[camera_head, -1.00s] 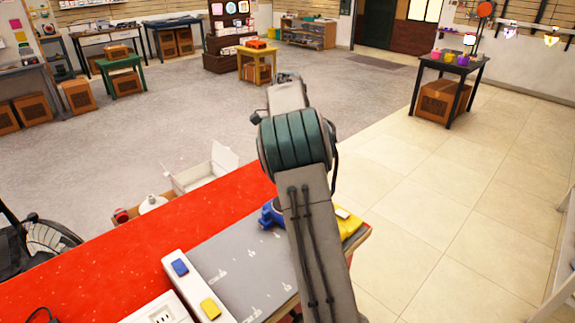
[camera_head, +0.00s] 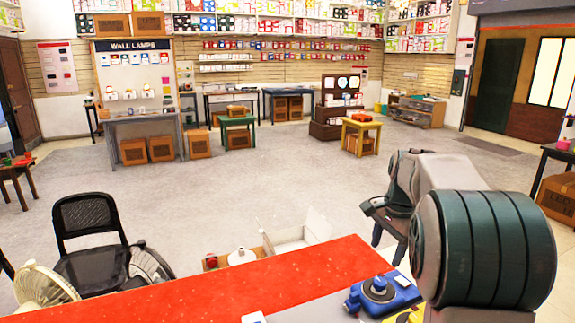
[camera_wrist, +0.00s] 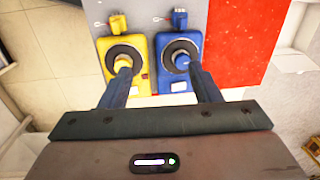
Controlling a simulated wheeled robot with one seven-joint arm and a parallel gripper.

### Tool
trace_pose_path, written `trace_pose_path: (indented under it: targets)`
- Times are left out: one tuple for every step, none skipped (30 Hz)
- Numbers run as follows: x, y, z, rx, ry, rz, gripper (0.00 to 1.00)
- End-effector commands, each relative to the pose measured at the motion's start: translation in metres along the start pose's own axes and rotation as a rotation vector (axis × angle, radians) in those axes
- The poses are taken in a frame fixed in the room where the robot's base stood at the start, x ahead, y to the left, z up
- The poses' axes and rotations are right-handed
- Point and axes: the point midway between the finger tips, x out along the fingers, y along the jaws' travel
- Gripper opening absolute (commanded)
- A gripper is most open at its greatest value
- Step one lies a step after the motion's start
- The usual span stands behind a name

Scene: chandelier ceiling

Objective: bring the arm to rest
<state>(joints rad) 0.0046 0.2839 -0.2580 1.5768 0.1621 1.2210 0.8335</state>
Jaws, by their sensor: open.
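My gripper (camera_wrist: 157,78) is open, with nothing between its two fingers in the wrist view. It points down over the counter from above. A yellow device with a black ring (camera_wrist: 138,86) and a blue device with a black ring (camera_wrist: 178,88) lie side by side below it. The fingers overlap them in the picture; I see no grip on either. In the head view my gripper (camera_head: 388,238) hangs at the end of my raised, bent arm on the right. The blue device (camera_head: 400,292) sits below it on the counter, and the yellow one (camera_head: 408,314) is partly cut off.
The red counter top (camera_head: 200,290) lies in front, with a grey mat (camera_wrist: 166,10) beside it. An open white box (camera_head: 300,238) stands behind the counter. A black chair (camera_head: 90,235) and a fan (camera_head: 45,288) stand at left.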

Motion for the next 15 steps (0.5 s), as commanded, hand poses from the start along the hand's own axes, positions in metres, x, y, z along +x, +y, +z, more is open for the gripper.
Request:
trace_pose_path:
  targets:
    - [-0.007,0.012,0.015,-0.064,0.000,-0.014,0.57]
    - [-0.009,0.018,0.022,-0.103,0.002,-0.021,0.57]
    - [-0.011,0.027,0.033,-0.157,0.004,-0.029,0.57]
    - [-0.013,0.034,0.041,-0.197,0.007,-0.034,0.57]
    - [-0.014,0.041,0.049,-0.239,0.011,-0.040,0.57]
    - [-0.016,0.050,0.060,-0.295,0.015,-0.046,0.57]
    - [-0.016,0.057,0.068,-0.336,0.020,-0.051,0.57]
    - [-0.017,0.065,0.075,-0.378,0.025,-0.055,0.57]
    - [-0.017,0.074,0.086,-0.436,0.033,-0.061,0.57]
    - [-0.016,0.082,0.094,-0.478,0.040,-0.063,0.57]
    - [-0.015,0.090,0.102,-0.521,0.046,-0.066,0.57]
    - [-0.014,0.100,0.112,-0.579,0.056,-0.070,0.57]
    - [-0.013,0.108,0.119,-0.622,0.063,-0.071,0.57]
    - [-0.011,0.116,0.127,-0.666,0.073,-0.072,0.57]
    - [-0.008,0.127,0.137,-0.723,0.083,-0.072,0.57]
